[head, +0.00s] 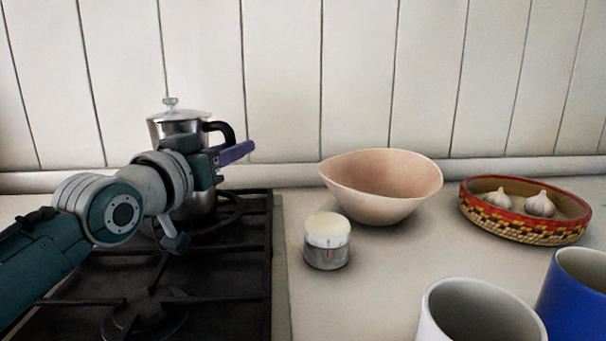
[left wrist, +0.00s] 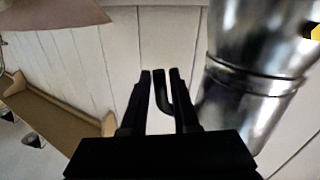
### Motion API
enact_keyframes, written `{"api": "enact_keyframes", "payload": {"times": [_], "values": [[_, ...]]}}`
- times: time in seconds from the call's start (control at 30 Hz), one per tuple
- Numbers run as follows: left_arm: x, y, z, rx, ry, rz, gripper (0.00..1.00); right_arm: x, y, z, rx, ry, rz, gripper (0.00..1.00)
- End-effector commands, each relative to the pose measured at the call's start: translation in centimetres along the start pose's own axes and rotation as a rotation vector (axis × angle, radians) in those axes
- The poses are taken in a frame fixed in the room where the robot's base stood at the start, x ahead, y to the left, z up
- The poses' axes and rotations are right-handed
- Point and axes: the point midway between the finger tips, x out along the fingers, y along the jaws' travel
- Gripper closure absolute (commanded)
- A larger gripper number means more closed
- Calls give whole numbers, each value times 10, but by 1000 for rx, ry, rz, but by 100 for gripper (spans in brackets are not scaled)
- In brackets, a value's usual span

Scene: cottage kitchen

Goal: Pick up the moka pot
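The moka pot (head: 178,126) is silver with a clear lid knob and a black handle (head: 222,131) on its right side. It stands upright at the back of the stove, its lower part partly hidden by my left arm. My left gripper (head: 244,150) is in front of the pot at handle height, its fingers pointing right. In the left wrist view, the pot's shiny body (left wrist: 245,95) is on the right. The handle (left wrist: 159,88) lies between the two fingers (left wrist: 162,76), with a gap beside it, so the gripper looks open. My right gripper is not in view.
The black stove grate (head: 225,265) lies under my left arm. To the right stand a small jar (head: 327,255), a pinkish bowl (head: 380,210), a basket (head: 525,230) with garlic, a white mug (head: 440,315) and a blue mug (head: 570,310). A panelled wall (head: 350,80) is close behind.

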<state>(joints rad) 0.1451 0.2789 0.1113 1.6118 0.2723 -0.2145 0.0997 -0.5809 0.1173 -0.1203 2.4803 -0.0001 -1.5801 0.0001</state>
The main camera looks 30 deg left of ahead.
Motion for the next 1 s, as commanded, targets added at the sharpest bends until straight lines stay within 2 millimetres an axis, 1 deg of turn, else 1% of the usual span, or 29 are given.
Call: {"api": "enact_keyframes", "payload": {"times": [0.03, 0.2, 0.23, 1.0], "values": [[0, 0, 0, 0, 0, 0, 78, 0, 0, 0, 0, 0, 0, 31], [0, 0, 0, 0, 0, 0, 97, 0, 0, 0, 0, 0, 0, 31], [0, 0, 0, 0, 0, 0, 100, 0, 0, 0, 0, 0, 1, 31], [0, 0, 0, 0, 0, 0, 100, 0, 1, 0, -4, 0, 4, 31]]}}
